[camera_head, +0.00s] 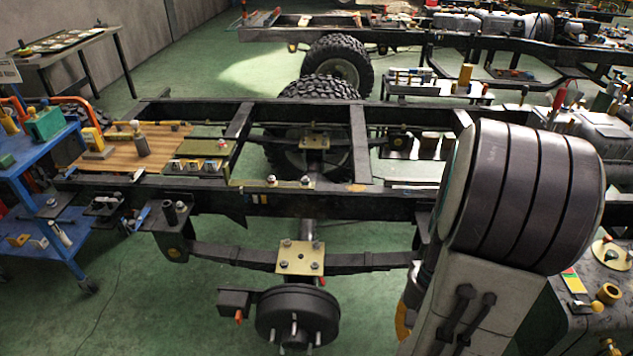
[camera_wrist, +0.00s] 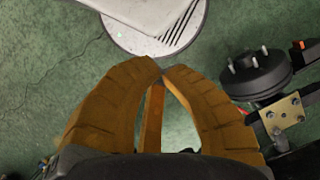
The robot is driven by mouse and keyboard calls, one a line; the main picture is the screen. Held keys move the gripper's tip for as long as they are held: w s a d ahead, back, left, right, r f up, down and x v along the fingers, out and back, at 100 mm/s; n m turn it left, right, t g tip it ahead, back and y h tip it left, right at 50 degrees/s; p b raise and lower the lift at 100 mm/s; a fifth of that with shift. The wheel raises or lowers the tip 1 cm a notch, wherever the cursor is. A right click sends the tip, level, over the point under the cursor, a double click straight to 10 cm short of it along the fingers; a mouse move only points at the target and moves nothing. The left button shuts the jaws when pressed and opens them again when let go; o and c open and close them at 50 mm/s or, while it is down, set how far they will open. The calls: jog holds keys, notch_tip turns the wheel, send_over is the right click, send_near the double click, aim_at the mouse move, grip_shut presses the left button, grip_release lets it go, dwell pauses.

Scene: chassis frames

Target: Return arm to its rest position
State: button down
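My gripper (camera_wrist: 162,76) shows in the wrist view with its two orange-brown fingers curved together and their tips meeting. A small orange-brown part shows at that link's left edge; the rest of the gripper is hidden there.
The chassis frame (camera_head: 330,205) spans the middle, with the hub (camera_head: 297,318) and a leaf spring in front. A blue cart (camera_head: 45,190) stands at the left. A bench with tools and parts is at the right. Green floor (camera_head: 130,300) is clear at lower left.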

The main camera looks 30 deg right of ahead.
jog(key=w+a+r+n+t+h+p, duration=0.1)
jog(key=w+a+r+n+t+p, duration=0.1)
jog(key=a+r+n, duration=0.3)
jog(key=w+a+r+n+t+h+p, duration=0.1)
jog(key=w+a+r+n+t+p, duration=0.1)
jog(key=a+r, duration=0.5)
notch_tip(320, 180, up, 3)
jog(key=w+n+t, duration=0.1)
jog(key=w+n, duration=0.1)
jog(key=shift+w+a+n+t+h, duration=0.25)
jog(key=shift+a+n+t+h, duration=0.05)
jog(key=shift+a+n, duration=0.1)
jog(key=shift+d, duration=0.1)
